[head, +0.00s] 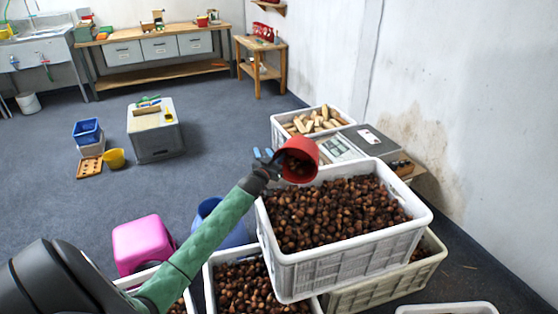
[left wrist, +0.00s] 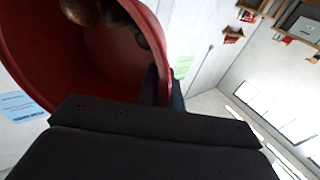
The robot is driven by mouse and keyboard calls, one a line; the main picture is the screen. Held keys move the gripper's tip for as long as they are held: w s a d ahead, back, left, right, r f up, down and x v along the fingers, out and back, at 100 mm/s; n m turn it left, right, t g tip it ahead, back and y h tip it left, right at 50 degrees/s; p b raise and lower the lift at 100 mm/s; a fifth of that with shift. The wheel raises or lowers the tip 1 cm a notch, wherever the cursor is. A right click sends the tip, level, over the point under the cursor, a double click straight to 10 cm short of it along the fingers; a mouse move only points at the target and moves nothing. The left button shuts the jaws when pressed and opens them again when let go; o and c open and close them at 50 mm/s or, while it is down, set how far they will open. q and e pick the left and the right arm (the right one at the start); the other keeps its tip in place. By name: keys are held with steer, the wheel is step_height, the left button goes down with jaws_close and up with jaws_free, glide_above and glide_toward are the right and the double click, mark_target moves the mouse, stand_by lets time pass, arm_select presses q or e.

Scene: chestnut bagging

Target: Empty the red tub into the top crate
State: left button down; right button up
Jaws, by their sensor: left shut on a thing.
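The red tub (head: 300,158) is held by my left gripper (head: 270,163) over the far left corner of the top crate. The gripper is shut on the tub's wall. The tub is tilted on its side, and chestnuts show inside it. In the left wrist view the red tub (left wrist: 120,60) fills the upper left, with a few chestnuts near its rim. The top crate (head: 350,250) is pale grey, full of chestnuts, and stacked on another crate. My right gripper is not in view.
Below the top crate is a beige crate (head: 395,284). A crate of wood pieces (head: 277,133) stands behind. Open floor (head: 60,215) lies to the left.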

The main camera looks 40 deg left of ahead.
arm_select(q)
steer(key=shift+s+d+m+t+b, duration=0.25)
steer(key=shift+s+t+b, duration=0.55)
steer(key=shift+b, duration=0.8)
steer(key=shift+r+t+b, duration=0.15)
steer(key=shift+t+b, duration=0.25)
steer(key=shift+t, duration=0.1)
